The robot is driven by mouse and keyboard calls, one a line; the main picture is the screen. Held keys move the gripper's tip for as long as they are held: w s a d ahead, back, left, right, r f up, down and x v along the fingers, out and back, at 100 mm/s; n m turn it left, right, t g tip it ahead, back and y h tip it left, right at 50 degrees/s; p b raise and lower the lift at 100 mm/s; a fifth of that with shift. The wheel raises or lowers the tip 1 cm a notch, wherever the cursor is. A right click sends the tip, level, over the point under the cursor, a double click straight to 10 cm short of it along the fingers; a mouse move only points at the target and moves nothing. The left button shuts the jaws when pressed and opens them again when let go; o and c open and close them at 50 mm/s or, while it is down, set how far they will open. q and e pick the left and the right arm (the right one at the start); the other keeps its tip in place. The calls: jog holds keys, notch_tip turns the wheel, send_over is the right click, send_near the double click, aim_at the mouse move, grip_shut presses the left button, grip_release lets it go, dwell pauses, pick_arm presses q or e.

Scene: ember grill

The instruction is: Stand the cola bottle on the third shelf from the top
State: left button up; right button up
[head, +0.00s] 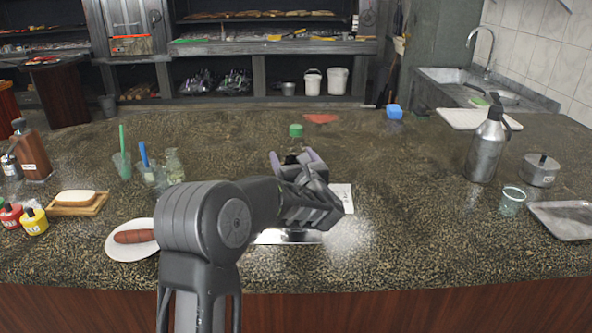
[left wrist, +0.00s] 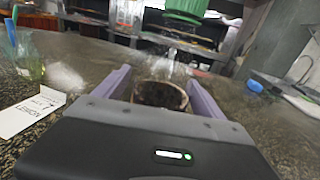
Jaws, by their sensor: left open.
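The cola bottle (head: 296,131) stands upright on the speckled counter, a clear bottle with a green cap. My arm and gripper hide its lower part in the head view. My left gripper (head: 293,159) reaches it with purple fingers open. In the left wrist view the bottle (left wrist: 160,96), with dark contents, shows between the spread fingers of the gripper (left wrist: 160,80); I cannot tell if either finger touches it. Shelving (head: 275,47) stands behind the counter, with boards at several heights. My right gripper is out of view.
A white card (head: 343,197) lies right of my gripper. Glasses with a green (head: 122,140) and a blue (head: 144,155) utensil stand left. A plate with a sausage (head: 135,237) is at front left. A metal flask (head: 487,145) stands right. The counter between is clear.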

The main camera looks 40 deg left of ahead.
pick_arm(q)
jog(key=shift+c, duration=0.2)
dwell(0.3)
jog(key=shift+r, duration=0.1)
grip_shut()
dwell(0.6)
